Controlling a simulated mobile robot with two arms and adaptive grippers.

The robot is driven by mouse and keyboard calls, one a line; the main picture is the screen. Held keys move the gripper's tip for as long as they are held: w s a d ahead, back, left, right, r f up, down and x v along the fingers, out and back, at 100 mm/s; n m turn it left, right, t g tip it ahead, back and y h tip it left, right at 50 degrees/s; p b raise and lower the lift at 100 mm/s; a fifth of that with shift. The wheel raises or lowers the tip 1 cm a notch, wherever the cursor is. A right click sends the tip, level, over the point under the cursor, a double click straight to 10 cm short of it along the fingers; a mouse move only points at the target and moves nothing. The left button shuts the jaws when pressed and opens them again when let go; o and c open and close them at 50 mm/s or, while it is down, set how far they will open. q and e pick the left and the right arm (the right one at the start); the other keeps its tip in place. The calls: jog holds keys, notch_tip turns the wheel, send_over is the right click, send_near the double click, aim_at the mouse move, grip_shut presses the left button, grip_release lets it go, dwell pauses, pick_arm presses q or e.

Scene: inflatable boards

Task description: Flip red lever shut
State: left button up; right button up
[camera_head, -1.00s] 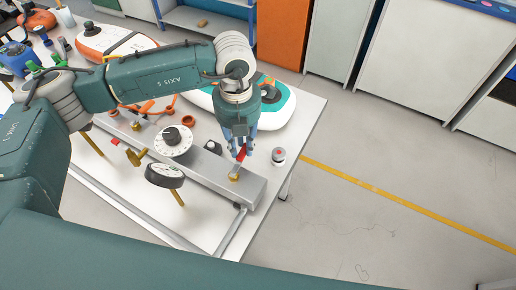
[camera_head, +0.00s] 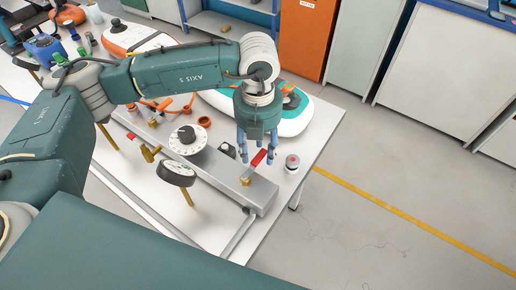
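The red lever (camera_head: 258,158) sits on a brass valve (camera_head: 246,180) near the right end of a grey metal manifold bar. It slants up and to the right from the valve. My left gripper (camera_head: 257,155) points down over it, with its blue-grey fingers spread on either side of the lever. I cannot tell whether a finger touches it. A second red lever (camera_head: 132,138) on a brass valve is further left on the bar. My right gripper is not in view.
A white dial (camera_head: 188,139) and a dark round gauge (camera_head: 176,173) stand along the bar. A small pot with a red top (camera_head: 292,163) is close right of the gripper. An inflatable board (camera_head: 297,118) lies behind. The floor at right is clear.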

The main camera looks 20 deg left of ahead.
aim_at(258, 155)
pick_arm(q)
notch_tip(258, 155, up, 12)
dwell(0.6)
dwell(0.5)
